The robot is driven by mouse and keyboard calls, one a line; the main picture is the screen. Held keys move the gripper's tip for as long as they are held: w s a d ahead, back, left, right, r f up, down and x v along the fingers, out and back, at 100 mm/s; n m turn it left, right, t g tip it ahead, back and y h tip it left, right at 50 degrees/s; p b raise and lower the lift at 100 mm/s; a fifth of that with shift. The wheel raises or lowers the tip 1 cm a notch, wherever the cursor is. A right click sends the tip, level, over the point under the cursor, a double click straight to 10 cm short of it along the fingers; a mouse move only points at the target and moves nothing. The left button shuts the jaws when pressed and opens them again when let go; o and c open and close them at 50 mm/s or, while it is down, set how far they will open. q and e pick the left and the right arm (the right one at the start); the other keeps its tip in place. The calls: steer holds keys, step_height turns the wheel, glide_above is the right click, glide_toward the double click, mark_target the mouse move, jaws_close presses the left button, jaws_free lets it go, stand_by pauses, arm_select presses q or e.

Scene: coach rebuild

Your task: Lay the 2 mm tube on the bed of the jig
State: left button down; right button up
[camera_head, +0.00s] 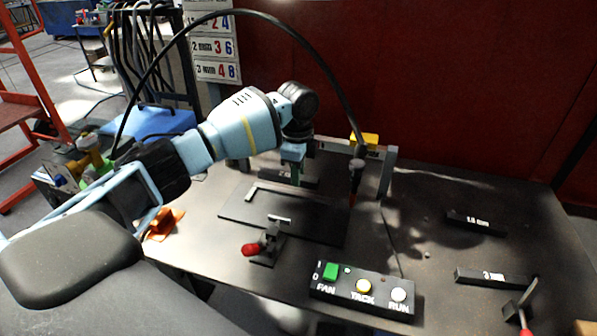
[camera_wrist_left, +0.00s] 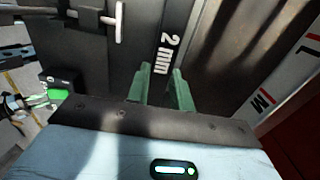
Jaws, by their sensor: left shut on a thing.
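My left gripper (camera_head: 296,178) reaches in from the left over the back of the jig, fingers pointing down. In the left wrist view, its green fingers (camera_wrist_left: 163,90) are shut on the 2 mm tube (camera_wrist_left: 168,45), a dark bar with a white "2mm" label. The fingers and gripper body hide part of the tube. The jig's bed (camera_head: 235,208) is a dark flat plate on the bench with a pale L-shaped stop. A clamp with a red handle (camera_head: 250,249) stands at its front edge. I cannot tell whether the tube touches the bed. My right gripper is not in view.
Bars marked 1.5 mm (camera_head: 476,223) and 3 (camera_head: 491,277) lie on the right of the bench. A button box (camera_head: 363,291) stands in front. A torch (camera_head: 356,177) with a long black cable rises behind the bed.

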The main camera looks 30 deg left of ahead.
arm_select(q)
steer(key=shift+f, duration=0.1)
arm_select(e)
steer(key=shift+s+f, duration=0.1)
